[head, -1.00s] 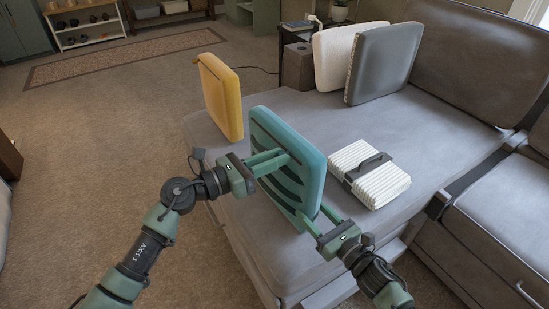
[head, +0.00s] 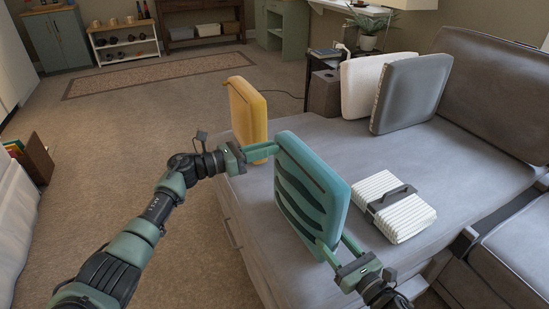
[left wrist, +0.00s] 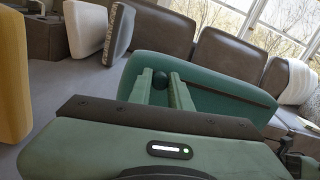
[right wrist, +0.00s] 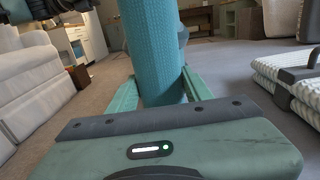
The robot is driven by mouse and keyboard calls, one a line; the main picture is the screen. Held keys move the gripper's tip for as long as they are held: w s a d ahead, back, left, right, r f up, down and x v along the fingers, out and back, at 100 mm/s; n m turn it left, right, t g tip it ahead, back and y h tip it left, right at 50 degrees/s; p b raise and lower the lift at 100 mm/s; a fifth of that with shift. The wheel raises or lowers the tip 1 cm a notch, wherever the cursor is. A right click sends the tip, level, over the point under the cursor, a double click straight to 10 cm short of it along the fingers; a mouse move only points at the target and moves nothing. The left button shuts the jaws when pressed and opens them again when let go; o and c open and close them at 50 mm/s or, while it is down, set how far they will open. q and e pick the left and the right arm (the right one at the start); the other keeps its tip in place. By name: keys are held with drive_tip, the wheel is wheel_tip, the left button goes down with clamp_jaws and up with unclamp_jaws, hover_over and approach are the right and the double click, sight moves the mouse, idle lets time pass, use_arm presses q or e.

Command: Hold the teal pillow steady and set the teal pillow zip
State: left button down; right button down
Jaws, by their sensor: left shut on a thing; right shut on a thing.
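The teal pillow (head: 318,188) stands upright on the grey sofa seat, dark stripes on its face. My left gripper (head: 272,149) is at the pillow's left edge, near its upper corner. In the left wrist view its fingers (left wrist: 164,85) close around a small dark round zip pull (left wrist: 160,79), at one end of a dark zip line (left wrist: 225,88) along the pillow. My right gripper (head: 336,250) is shut on the pillow's lower near edge. In the right wrist view its fingers sit on either side of the pillow (right wrist: 152,50).
A yellow pillow (head: 247,108) stands behind the left gripper. A white ribbed bundle with a dark handle (head: 388,208) lies right of the teal pillow. White (head: 360,84) and grey (head: 412,94) cushions stand at the back. The seat between is clear.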

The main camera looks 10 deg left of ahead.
use_arm(q)
drive_tip(key=shift+w+a, duration=0.45)
drive_tip(key=shift+w, duration=0.05)
drive_tip(key=c, duration=1.3)
unclamp_jaws()
drive_tip(key=shift+d, duration=0.1)
drive_tip(key=v, duration=1.2)
use_arm(e)
drive_tip(key=shift+f, duration=0.1)
drive_tip(key=c, duration=0.6)
unclamp_jaws()
drive_tip(key=shift+o, duration=0.2)
